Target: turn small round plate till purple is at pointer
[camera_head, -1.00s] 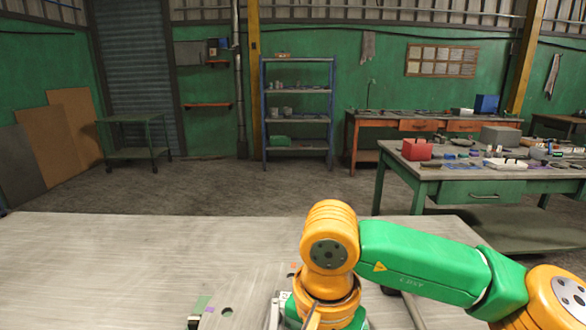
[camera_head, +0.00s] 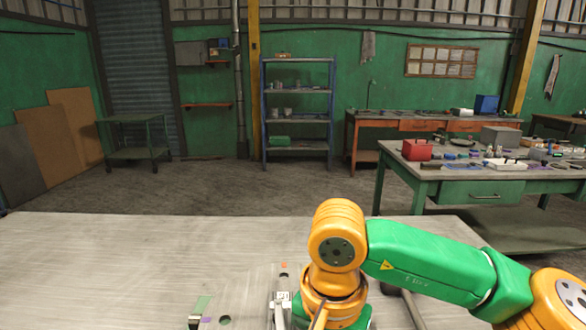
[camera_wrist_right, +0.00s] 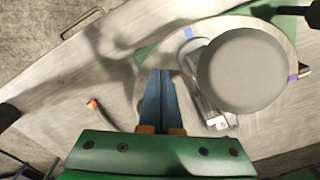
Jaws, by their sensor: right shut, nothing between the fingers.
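The round plate (camera_wrist_right: 168,62) lies on the table with a thick grey round knob (camera_wrist_right: 242,70) above it, which hides much of it. A purple mark (camera_wrist_right: 292,78) sits at its rim, close to a small dark piece (camera_wrist_right: 304,72) that looks like the pointer; exact alignment is hard to tell. In the head view the purple mark (camera_head: 207,320) is beside the dark piece (camera_head: 194,322). A blue mark (camera_wrist_right: 188,32) is elsewhere on the rim. My right gripper (camera_wrist_right: 158,74) is shut and empty, over the plate's edge beside the knob. My left gripper is out of view.
A metal part with a white label (camera_wrist_right: 217,122) stands beside the knob. A small orange item (camera_wrist_right: 92,103) lies left of the fingers. The table (camera_head: 100,265) is clear at left. A green workbench (camera_head: 480,192) with tools stands behind at right.

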